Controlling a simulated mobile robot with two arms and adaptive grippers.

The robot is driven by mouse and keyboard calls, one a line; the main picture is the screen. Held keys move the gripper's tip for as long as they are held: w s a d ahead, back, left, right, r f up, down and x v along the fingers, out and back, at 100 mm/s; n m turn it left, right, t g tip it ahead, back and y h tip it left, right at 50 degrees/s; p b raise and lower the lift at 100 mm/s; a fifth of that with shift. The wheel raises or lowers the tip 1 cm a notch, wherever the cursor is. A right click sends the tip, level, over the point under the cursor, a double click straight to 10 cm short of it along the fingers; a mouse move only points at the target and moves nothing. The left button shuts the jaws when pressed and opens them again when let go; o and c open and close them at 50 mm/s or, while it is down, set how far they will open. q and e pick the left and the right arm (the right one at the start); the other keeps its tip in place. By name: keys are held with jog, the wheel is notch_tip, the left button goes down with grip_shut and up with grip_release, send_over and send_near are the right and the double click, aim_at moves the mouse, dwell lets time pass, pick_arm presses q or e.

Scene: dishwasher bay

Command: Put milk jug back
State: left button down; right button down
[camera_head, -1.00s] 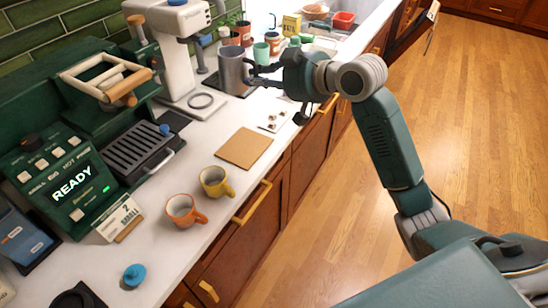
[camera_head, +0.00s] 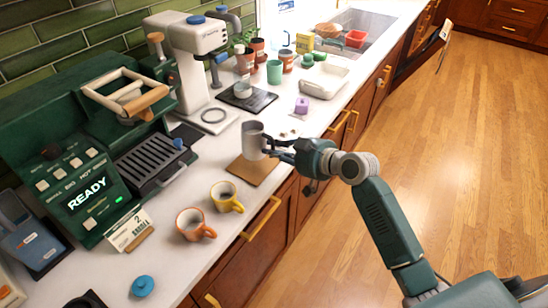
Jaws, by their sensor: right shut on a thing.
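The milk jug (camera_head: 252,141), a grey metal pitcher, is upright at the brown square mat (camera_head: 256,174) on the white counter. It covers the mat's back part; I cannot tell whether its base touches the mat. My right gripper (camera_head: 269,146) is shut on the jug from its right side, and the arm reaches in from the lower right. My left gripper is out of view.
A yellow mug (camera_head: 226,197) and an orange mug (camera_head: 193,224) stand just in front of the mat. A black plate (camera_head: 254,103), a purple item (camera_head: 301,106) and a white tray (camera_head: 325,80) lie farther back. The coffee machine (camera_head: 178,62) stands behind left.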

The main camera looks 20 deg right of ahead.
notch_tip(320, 180, down, 3)
jog(key=shift+f, duration=0.25)
jog(key=shift+f, duration=0.1)
jog(key=c, duration=1.7)
grip_release()
jog(key=shift+s+f, duration=0.1)
